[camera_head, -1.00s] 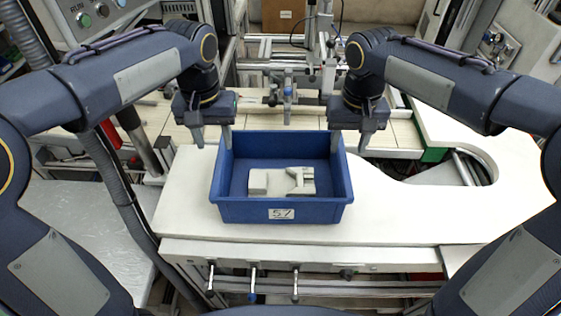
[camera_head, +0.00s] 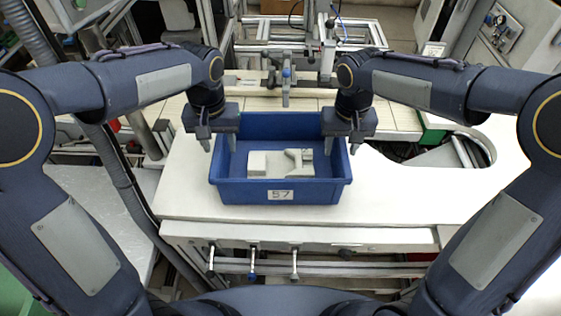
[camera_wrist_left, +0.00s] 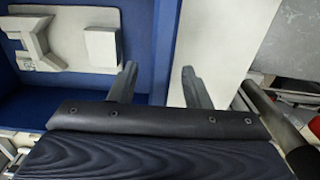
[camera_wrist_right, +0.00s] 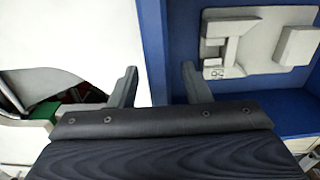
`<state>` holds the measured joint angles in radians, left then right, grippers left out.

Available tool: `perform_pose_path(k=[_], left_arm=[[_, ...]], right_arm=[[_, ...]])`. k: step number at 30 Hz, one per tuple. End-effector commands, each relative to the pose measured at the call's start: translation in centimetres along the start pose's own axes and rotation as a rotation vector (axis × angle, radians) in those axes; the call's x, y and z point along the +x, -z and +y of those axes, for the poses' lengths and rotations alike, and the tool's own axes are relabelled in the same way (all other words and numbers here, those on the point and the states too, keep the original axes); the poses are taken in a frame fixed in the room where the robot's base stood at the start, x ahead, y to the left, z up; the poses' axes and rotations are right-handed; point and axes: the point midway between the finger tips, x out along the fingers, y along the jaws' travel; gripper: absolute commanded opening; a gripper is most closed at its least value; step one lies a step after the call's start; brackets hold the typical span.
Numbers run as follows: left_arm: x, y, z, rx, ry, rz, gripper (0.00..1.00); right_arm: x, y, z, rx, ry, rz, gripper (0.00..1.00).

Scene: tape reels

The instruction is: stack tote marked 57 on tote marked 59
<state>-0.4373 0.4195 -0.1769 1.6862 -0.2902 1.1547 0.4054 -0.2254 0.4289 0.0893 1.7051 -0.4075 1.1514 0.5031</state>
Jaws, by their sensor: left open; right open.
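The blue tote marked 57 (camera_head: 281,195) sits upright on the white worktop, its label facing me. It holds pale grey parts (camera_head: 281,163). My left gripper (camera_head: 219,146) is open at its left side wall; in the left wrist view the wall (camera_wrist_left: 163,45) runs between the fingers (camera_wrist_left: 159,86). My right gripper (camera_head: 341,147) is open at the right side wall; in the right wrist view that wall (camera_wrist_right: 153,40) lies between the fingers (camera_wrist_right: 160,88). I cannot tell whether the fingers touch the walls. No tote marked 59 is visible.
The white worktop (camera_head: 420,200) is clear to the right of the tote and narrows around a cutout. Behind it stand a slatted surface (camera_head: 400,118) and a metal fixture (camera_head: 286,85). Levers (camera_head: 294,262) hang below the front edge.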

Motion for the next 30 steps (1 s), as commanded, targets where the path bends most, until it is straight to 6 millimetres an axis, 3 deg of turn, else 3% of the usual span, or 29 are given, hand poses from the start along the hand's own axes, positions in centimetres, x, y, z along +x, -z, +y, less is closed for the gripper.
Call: perform_pose_path(k=[10, 20, 30], left_arm=[[0.31, -0.01, -0.01, 0.0, 0.0, 0.0, 0.42], [0.28, -0.01, 0.0, 0.0, 0.0, 0.0, 0.0], [0.2, 0.02, 0.0, 0.0, 0.0, 0.001, 0.0]], right_arm=[[0.34, -0.03, 0.02, 0.0, 0.0, -0.001, 0.42], [0.31, -0.02, 0.01, 0.0, 0.0, -0.001, 0.0], [0.22, 0.0, 0.01, 0.0, 0.0, 0.001, 0.0]])
